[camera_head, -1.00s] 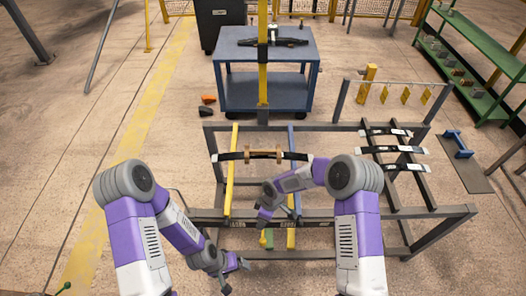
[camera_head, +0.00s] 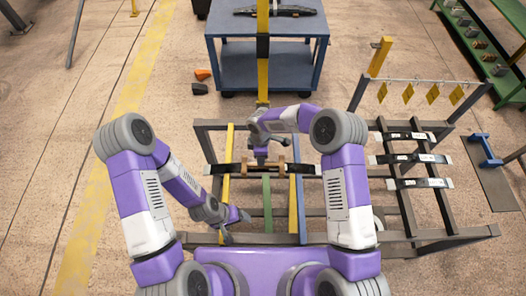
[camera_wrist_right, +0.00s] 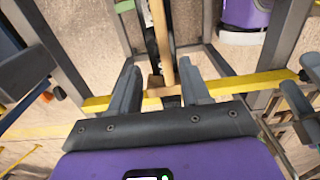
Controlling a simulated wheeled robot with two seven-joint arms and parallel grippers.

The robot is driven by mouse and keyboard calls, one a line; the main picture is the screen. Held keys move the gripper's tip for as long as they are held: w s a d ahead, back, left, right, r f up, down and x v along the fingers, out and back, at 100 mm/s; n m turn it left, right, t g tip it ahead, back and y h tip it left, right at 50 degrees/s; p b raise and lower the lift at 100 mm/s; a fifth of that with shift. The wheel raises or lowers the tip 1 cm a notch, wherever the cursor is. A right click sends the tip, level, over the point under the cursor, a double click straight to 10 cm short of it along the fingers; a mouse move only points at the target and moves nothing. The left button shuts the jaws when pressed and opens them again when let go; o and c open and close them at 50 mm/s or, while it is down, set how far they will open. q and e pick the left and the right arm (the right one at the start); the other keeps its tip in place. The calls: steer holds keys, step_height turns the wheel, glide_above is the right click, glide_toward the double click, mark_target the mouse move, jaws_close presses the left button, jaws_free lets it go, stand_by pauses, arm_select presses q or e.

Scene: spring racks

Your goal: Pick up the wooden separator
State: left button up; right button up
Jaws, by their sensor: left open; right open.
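The wooden separator (camera_head: 280,163) is a light brown piece against the dark leaf spring (camera_head: 225,169) on the rack's middle. My right gripper (camera_head: 262,160) is above it, pointing down, and partly hides it. In the right wrist view the separator's wooden bar (camera_wrist_right: 161,40) runs away beyond the open fingers (camera_wrist_right: 158,72), between them in the picture. I cannot tell whether the fingers touch it. My left gripper (camera_head: 236,226) is open and empty, low at the rack's near left.
More leaf springs (camera_head: 420,159) lie on the right side. A blue table (camera_head: 265,68) stands behind.

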mark_target(263, 167)
steer(key=shift+s+f, duration=0.3)
steer(key=shift+f, duration=0.05)
steer(key=shift+s+d+f+p, duration=0.1)
steer(key=shift+d+f+p, duration=0.1)
steer(key=shift+f, duration=0.85)
steer(key=shift+w+d+f+p, duration=0.1)
steer(key=shift+f+p, duration=0.05)
steer(key=shift+f, duration=0.9)
steer(key=shift+s+d+f+p, duration=0.1)
steer(key=shift+f+p, duration=0.1)
steer(key=shift+f, duration=0.85)
jaws_close()
